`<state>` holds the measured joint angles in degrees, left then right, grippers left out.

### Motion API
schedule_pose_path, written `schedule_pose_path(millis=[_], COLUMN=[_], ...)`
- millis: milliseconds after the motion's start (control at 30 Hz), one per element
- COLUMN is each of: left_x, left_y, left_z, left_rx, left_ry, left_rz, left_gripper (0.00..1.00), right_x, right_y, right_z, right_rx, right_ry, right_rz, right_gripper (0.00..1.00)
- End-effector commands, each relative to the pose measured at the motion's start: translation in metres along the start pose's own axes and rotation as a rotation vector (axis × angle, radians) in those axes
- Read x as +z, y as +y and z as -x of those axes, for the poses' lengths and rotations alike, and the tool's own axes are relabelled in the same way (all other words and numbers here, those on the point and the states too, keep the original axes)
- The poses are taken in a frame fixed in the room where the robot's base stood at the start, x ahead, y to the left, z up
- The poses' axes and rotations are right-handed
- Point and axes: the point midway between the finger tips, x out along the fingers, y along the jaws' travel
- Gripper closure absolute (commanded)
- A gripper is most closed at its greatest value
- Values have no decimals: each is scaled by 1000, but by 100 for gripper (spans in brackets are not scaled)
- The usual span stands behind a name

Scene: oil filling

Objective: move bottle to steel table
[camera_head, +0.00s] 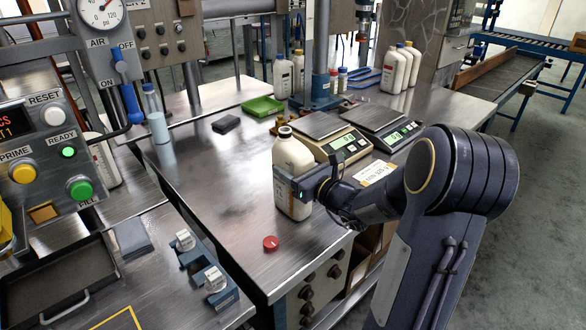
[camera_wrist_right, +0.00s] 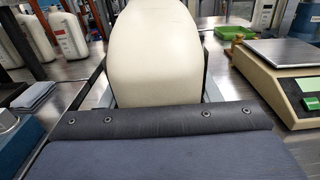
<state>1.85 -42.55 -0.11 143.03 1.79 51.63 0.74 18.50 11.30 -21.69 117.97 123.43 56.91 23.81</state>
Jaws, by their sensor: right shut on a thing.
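A cream-white bottle (camera_head: 291,160) with a dark open neck stands upright at the steel table (camera_head: 215,215), near its front edge in the head view. My right gripper (camera_head: 290,188) is shut on this bottle, its fingers around the lower half from the right. In the right wrist view the bottle (camera_wrist_right: 157,50) fills the middle, between the finger edges. I cannot tell whether the bottle's base touches the table. My left gripper is not in view.
Two scales (camera_head: 343,143) stand just behind and right of the bottle. A red cap (camera_head: 270,243) lies in front. A green tray (camera_head: 262,106) and a dark block (camera_head: 226,124) lie farther back. Capped white bottles (camera_head: 394,70) stand at the back right. Bare steel lies left of the bottle.

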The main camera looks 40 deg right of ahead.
Motion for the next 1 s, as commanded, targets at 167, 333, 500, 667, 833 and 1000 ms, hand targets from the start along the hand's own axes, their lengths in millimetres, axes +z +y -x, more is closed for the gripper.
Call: schedule_pose_path(millis=[167,333,500,667,833,1000], left_x=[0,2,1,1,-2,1], left_y=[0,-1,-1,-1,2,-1], left_z=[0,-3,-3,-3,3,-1], left_rx=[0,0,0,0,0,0], left_ry=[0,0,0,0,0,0], left_rz=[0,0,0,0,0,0], left_gripper=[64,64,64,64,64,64], right_x=[2,-2,-2,-2,5,1], right_y=[0,0,0,0,0,-1], right_z=[0,0,0,0,0,29], right_rx=[1,0,0,0,0,-4], right_ry=[-5,-1,0,0,0,-1], right_rz=[2,1,1,1,1,2], right_gripper=[100,38,22,22,22,22])
